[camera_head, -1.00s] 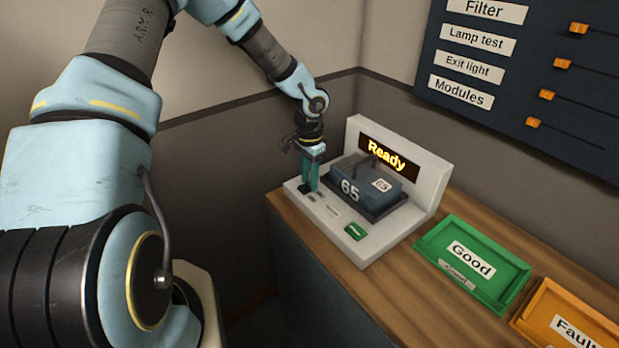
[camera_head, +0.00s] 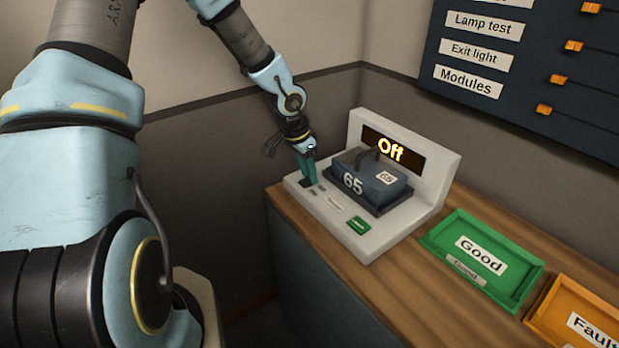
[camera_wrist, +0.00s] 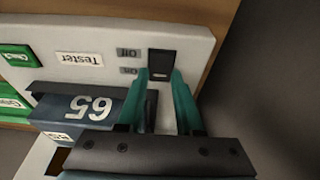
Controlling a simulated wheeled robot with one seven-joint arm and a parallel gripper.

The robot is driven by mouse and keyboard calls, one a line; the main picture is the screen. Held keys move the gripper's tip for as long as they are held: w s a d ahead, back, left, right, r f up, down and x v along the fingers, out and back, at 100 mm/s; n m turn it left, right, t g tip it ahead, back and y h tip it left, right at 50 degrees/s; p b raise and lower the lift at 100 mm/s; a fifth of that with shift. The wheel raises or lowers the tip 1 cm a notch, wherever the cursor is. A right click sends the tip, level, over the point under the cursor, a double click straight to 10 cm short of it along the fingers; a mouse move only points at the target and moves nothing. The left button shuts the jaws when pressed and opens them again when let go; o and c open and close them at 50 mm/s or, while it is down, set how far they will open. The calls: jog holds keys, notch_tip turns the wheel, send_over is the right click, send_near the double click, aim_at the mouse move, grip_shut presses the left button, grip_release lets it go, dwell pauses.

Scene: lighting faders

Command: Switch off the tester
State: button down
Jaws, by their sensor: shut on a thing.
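My gripper (camera_head: 306,184) reaches down, tilted, to the left front of the console. In the wrist view its teal fingertips (camera_wrist: 160,76) stand on either side of the small black switch (camera_wrist: 163,62), shut on it. Two grey labels beside the switch, one reading "Off" (camera_wrist: 129,53), and a white "Tester" label (camera_wrist: 80,59) show there. The fingers partly hide the switch.
A green button (camera_head: 358,225) is on the console's front. A green "Good" tray (camera_head: 438,238) and an orange "Faulty" tray (camera_head: 552,294) stand to the right on the counter. A dark fader panel (camera_head: 520,112) hangs on the wall behind.

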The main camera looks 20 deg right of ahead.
jog(key=c, duration=0.6)
grip_release()
jog(key=shift+o, duration=0.2)
jog(key=shift+r, duration=0.15)
jog(key=v, duration=1)
jog(key=shift+r, duration=0.25)
jog(key=shift+a, duration=0.15)
